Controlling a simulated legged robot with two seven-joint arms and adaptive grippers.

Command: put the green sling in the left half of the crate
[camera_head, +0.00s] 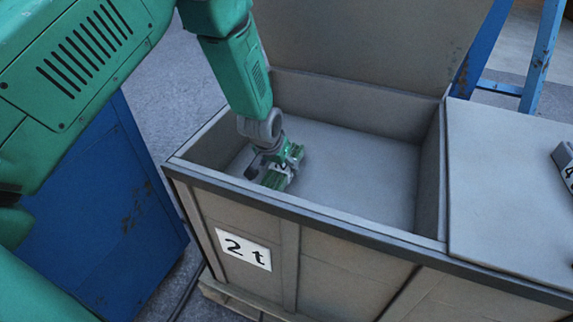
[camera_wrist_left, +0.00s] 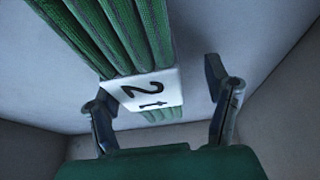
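The green sling (camera_head: 281,173) is a folded bundle with a white tag. It is down inside the open left half of the crate (camera_head: 240,199), near its front left, and looks to be on or close to the floor. In the left wrist view the sling (camera_wrist_left: 130,38) shows several green strands and a white "2 t" tag. My left gripper (camera_head: 268,163) reaches down into the left half at the sling. In the wrist view its two fingers (camera_wrist_left: 163,100) stand apart on both sides of the tag, with a clear gap on the right.
The left half's lid (camera_head: 360,35) stands raised at the back. A "2 t" label (camera_head: 244,250) marks the crate's front. A blue cabinet (camera_head: 100,230) stands at left.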

